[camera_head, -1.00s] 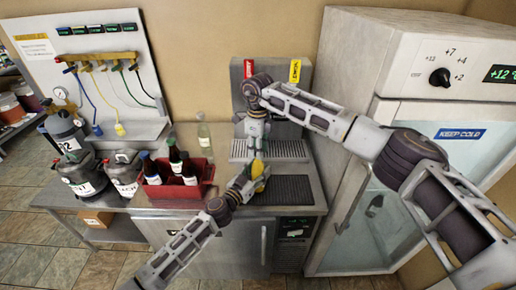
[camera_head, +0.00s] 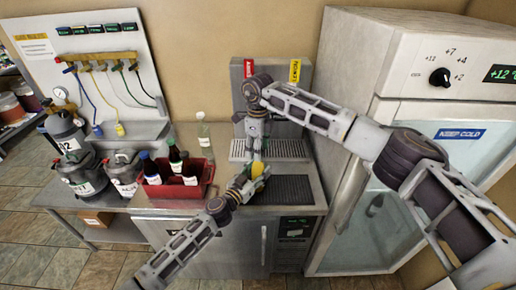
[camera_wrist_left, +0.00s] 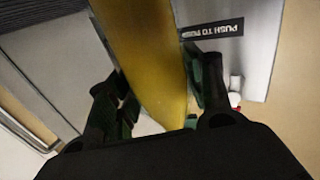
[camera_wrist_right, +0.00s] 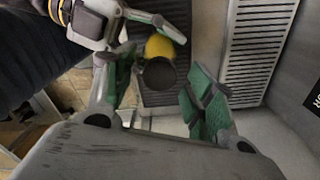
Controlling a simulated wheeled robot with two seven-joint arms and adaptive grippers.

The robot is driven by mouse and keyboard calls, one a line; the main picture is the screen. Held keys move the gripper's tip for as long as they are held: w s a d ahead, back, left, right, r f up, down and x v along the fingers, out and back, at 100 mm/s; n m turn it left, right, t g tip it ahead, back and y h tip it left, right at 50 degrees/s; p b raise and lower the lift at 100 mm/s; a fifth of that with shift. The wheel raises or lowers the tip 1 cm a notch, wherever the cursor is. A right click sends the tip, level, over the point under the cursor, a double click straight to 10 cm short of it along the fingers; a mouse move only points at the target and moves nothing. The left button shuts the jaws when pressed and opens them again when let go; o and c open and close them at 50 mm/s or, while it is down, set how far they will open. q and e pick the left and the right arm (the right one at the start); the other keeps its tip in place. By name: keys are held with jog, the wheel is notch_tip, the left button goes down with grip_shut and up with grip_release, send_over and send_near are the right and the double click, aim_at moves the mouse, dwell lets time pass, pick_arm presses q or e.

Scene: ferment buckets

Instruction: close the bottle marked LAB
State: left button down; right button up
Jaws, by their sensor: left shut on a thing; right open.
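My left gripper (camera_head: 250,180) is shut on a yellow bottle (camera_head: 258,169) in front of the tap unit. The bottle fills the space between the fingers in the left wrist view (camera_wrist_left: 150,60). No LAB mark is readable on it. My right gripper (camera_head: 256,135) is open, above and behind the bottle. In the right wrist view the bottle's yellow body (camera_wrist_right: 160,46) shows beyond the open fingers, with a dark round end (camera_wrist_right: 158,73) facing the camera. I cannot tell whether this end is a cap or an open mouth. The right fingers appear apart from it.
A red crate (camera_head: 185,201) with several dark bottles stands left of my left gripper. A clear bottle (camera_head: 203,132) stands behind it. The tap unit (camera_head: 240,75) carries red and yellow tags. A fridge (camera_head: 400,60) stands right. The dark drip mat (camera_head: 290,190) is clear.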

jog(key=shift+r, duration=0.15)
notch_tip(320, 180, up, 12)
dwell(0.7)
pick_arm(q)
jog(key=c, duration=0.5)
grip_release()
jog(key=shift+c, duration=0.2)
pick_arm(e)
jog(key=shift+f, duration=0.2)
pick_arm(q)
jog(key=shift+s+a, duration=0.1)
jog(key=shift+s, duration=0.05)
jog(key=v, duration=1.1)
jog(key=shift+s+a, duration=0.2)
jog(key=shift+a, duration=0.05)
